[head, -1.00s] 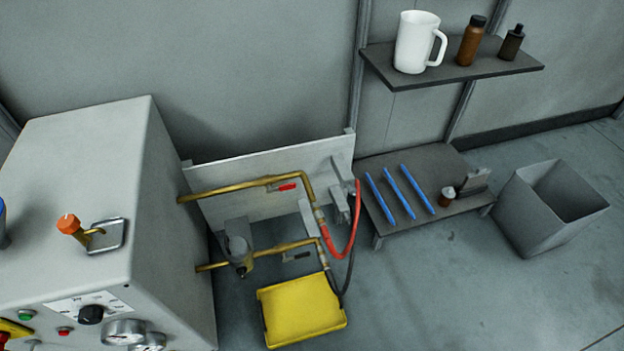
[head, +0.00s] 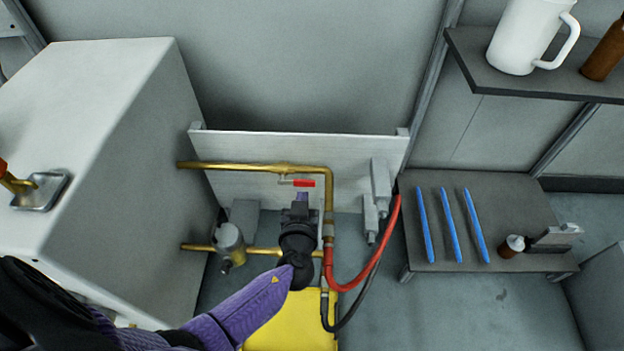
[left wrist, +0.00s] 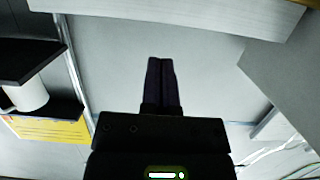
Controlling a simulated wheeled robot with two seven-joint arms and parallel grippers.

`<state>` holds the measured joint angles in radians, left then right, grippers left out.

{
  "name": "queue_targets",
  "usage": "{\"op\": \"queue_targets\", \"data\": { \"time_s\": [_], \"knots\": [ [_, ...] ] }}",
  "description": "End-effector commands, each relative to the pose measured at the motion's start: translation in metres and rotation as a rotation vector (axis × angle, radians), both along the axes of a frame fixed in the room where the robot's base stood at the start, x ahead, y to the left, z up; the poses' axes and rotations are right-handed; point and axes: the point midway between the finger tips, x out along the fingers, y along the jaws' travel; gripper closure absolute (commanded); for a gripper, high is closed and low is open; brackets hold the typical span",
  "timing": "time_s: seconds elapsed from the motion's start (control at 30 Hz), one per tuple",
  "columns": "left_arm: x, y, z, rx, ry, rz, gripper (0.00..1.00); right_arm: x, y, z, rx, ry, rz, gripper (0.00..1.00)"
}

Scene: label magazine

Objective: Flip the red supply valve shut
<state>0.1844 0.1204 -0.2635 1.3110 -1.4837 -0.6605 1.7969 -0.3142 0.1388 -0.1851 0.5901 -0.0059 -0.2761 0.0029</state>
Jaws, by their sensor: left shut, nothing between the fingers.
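The red supply valve handle (head: 304,183) sits on the upper brass pipe (head: 250,168) in the head view. The handle lies along the pipe, just below it. My left gripper (head: 302,194) is shut and empty, its fingertips just below the red handle in the picture. I cannot tell whether they touch it. In the left wrist view the closed fingers (left wrist: 161,85) point at bare grey wall, and the valve is not visible there. My right gripper is in neither view.
A lower brass pipe (head: 265,251), a red hose (head: 362,278) and a dark hose sit close by. A yellow container (head: 310,325) is below. A big machine box (head: 110,130) stands left. A low table (head: 440,225) with blue sticks and a shelf (head: 480,62) are right.

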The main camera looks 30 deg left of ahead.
Motion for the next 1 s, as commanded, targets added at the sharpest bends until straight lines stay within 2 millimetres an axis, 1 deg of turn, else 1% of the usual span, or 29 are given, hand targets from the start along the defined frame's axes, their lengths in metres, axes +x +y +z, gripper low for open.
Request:
{"op": "queue_targets", "data": {
  "time_s": [0.13, 0.23, 0.63, 0.7, 0.8, 0.9, 1.0],
  "knots": [
    [0.003, 0.002, -0.002, 0.001, 0.002, 0.000, 1.00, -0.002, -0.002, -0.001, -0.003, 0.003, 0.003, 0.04],
    [0.015, 0.008, -0.007, 0.003, 0.004, 0.000, 1.00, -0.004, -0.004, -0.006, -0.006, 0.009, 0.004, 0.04],
    [0.090, 0.044, -0.032, 0.002, 0.008, 0.001, 1.00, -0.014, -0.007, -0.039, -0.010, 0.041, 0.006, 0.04],
    [0.087, 0.043, -0.049, 0.001, 0.013, 0.000, 1.00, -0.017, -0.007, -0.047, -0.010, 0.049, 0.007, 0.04],
    [0.087, 0.043, -0.060, 0.002, 0.010, 0.000, 1.00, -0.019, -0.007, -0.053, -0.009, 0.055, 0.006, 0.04],
    [0.087, 0.043, -0.066, 0.002, 0.009, 0.000, 1.00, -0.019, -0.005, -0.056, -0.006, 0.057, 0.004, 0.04],
    [0.087, 0.043, -0.067, 0.000, 0.006, -0.001, 1.00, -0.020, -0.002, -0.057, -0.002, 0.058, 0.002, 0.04]
  ]
}}
